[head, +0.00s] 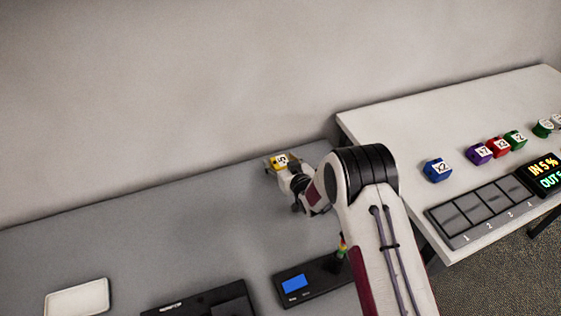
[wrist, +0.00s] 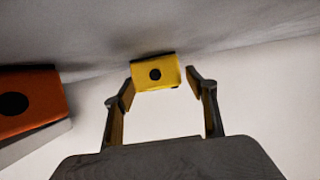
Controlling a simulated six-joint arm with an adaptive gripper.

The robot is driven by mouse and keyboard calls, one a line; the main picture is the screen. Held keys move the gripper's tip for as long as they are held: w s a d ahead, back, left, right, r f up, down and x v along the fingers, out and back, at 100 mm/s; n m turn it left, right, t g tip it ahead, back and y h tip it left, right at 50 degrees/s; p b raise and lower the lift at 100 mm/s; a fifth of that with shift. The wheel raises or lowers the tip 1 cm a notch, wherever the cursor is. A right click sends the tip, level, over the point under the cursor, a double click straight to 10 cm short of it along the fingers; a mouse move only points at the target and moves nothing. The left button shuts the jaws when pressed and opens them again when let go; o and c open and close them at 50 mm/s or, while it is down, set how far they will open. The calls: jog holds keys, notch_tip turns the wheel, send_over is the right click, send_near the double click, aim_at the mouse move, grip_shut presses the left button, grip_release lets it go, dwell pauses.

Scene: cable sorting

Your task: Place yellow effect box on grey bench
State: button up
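The yellow effect box (head: 280,161) is at the back of the grey bench (head: 150,230), close to the wall. In the wrist view the yellow box (wrist: 155,73), with a black round spot, sits at the fingertips against the grey surface. My gripper (wrist: 160,80) has its fingers spread on either side of the box. A narrow gap shows at the right finger; the left fingertip overlaps or touches the box edge. In the head view my gripper (head: 281,168) is partly hidden by my own arm.
An orange box (wrist: 28,102) is left in the wrist view. The white table (head: 400,120) at right holds several coloured boxes and a dark slotted panel (head: 480,212). Black devices (head: 312,280) and a white tray (head: 77,298) lie along the grey bench's front. Its left middle is clear.

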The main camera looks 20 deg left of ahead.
aim_at(284, 167)
jog(key=shift+r, duration=0.2)
jog(key=shift+v, duration=1)
jog(key=shift+s+d+r, duration=0.1)
jog(key=shift+r, duration=1.1)
jog(key=shift+s+d+r, duration=0.1)
jog(key=shift+d+r, duration=0.05)
jog(key=shift+r, duration=1.1)
jog(key=shift+s+d+r, duration=0.1)
jog(key=shift+r, duration=1.1)
